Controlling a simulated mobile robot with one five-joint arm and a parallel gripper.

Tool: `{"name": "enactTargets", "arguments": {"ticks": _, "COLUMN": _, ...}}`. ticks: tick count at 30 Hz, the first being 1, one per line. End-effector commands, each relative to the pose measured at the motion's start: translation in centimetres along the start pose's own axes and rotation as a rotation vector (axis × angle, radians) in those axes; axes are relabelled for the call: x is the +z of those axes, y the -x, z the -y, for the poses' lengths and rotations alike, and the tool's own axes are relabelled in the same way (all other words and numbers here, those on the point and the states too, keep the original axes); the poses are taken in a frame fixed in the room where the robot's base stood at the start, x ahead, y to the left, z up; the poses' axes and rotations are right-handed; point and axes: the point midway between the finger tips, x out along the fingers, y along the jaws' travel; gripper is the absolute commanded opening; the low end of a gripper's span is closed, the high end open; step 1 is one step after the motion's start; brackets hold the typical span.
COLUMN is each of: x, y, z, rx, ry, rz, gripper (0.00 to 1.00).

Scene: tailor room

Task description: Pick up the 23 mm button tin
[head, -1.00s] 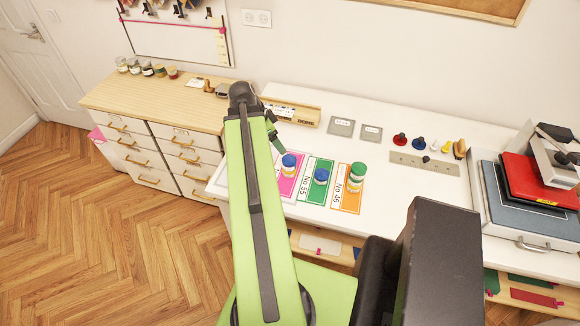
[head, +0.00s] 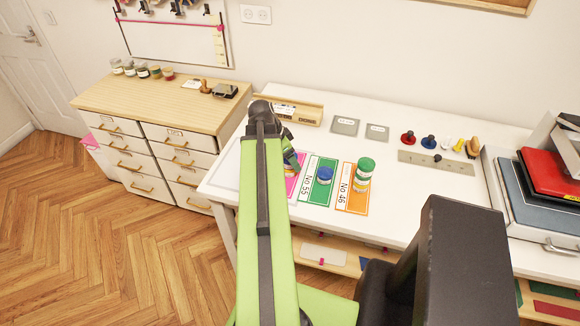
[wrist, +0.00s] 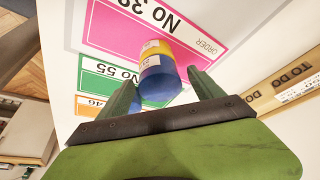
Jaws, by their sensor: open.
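A tin with a blue lid and a yellow and white body (wrist: 158,72) sits on the pink No 39 order card (wrist: 120,32) in the wrist view. My gripper (wrist: 164,88) is open, its green fingers on either side of the tin's near end; contact cannot be told. In the head view my gripper (head: 289,159) covers most of this tin. Another blue-lidded tin (head: 324,176) stands on the green No 55 card (head: 319,194). A green-lidded tin stack (head: 363,174) stands on the orange No 46 card (head: 352,204).
A wooden box (head: 294,112) and grey squares (head: 345,126) lie behind the cards on the white table (head: 420,205). A drawer cabinet (head: 150,105) stands left. Table space right of the orange card is clear.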

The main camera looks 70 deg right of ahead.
Motion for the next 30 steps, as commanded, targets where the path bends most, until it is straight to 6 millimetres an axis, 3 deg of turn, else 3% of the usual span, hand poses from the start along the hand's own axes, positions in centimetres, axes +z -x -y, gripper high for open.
{"name": "enactTargets", "arguments": {"ticks": 5, "x": -0.08, "y": 0.17, "z": 0.00, "rx": 0.000, "ry": 0.000, "rz": 0.000, "gripper": 0.75}}
{"name": "enactTargets", "arguments": {"ticks": 21, "x": -0.10, "y": 0.17, "z": -0.02, "rx": 0.000, "ry": -0.001, "rz": 0.000, "gripper": 0.06}}
{"name": "enactTargets", "arguments": {"ticks": 30, "x": -0.21, "y": 0.50, "z": 0.00, "rx": 0.000, "ry": 0.000, "rz": 0.000, "gripper": 0.06}}
